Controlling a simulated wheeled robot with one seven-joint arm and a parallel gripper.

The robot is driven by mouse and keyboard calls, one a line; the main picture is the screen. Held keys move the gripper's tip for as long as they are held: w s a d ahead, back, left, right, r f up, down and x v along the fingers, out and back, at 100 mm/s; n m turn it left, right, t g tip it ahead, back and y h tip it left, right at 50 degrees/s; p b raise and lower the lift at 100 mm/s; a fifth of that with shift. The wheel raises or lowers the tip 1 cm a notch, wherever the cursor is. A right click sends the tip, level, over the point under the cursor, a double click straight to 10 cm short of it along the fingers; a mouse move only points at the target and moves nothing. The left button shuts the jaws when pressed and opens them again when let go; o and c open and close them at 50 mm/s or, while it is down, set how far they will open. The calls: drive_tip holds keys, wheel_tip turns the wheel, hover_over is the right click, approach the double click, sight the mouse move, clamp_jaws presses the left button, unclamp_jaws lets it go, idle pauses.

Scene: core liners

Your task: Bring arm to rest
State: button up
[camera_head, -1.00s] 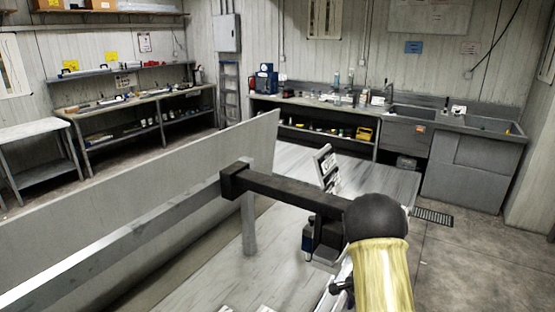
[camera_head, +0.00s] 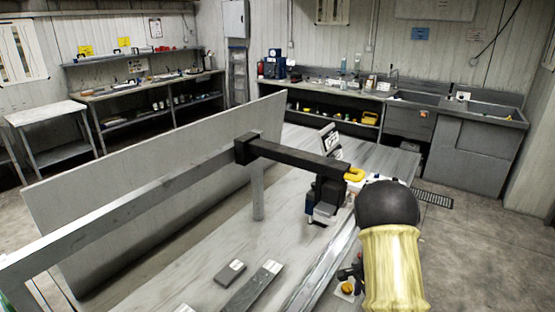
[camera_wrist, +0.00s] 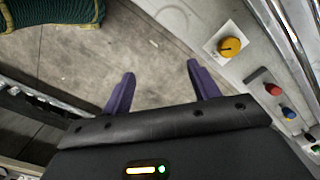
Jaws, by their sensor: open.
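My gripper (camera_wrist: 160,85) shows in the wrist view with its two purple fingers spread apart and nothing between them. Bare concrete floor (camera_wrist: 120,55) lies beyond the fingers. A control panel (camera_wrist: 262,68) with a yellow knob (camera_wrist: 229,46) and several coloured buttons is to the right of the fingers, apart from them. In the head view my arm, black and pale yellow, stands at the lower right in front of the machine table. My gripper is hidden there.
A grey machine table (camera_head: 215,232) with an upright panel (camera_head: 170,185) fills the middle. A dark beam (camera_head: 300,158) crosses above it, holding a device (camera_head: 325,198). Workbenches (camera_head: 150,88) and a sink unit (camera_head: 470,140) line the walls. Floor at right (camera_head: 480,250) is clear. Dark green ribbed material (camera_wrist: 50,12) shows upper left.

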drive_tip(key=s+a+r+n+t, duration=0.1)
drive_tip(key=s+a+r+n, duration=0.4)
drive_tip(key=s+r+n, duration=0.2)
drive_tip(key=s+a+r+n+t, duration=0.1)
drive_tip(key=s+a+r+n, duration=0.4)
drive_tip(key=s, duration=0.7)
wheel_tip(320, 180, up, 5)
drive_tip(key=n, duration=0.2)
drive_tip(key=shift+a+n+t, duration=0.25)
drive_tip(key=shift+n+t, duration=0.05)
drive_tip(key=shift+n, duration=0.1)
drive_tip(key=shift+w+f, duration=0.1)
drive_tip(key=shift+w, duration=0.05)
drive_tip(key=shift+d, duration=0.1)
drive_tip(key=shift+s, duration=0.2)
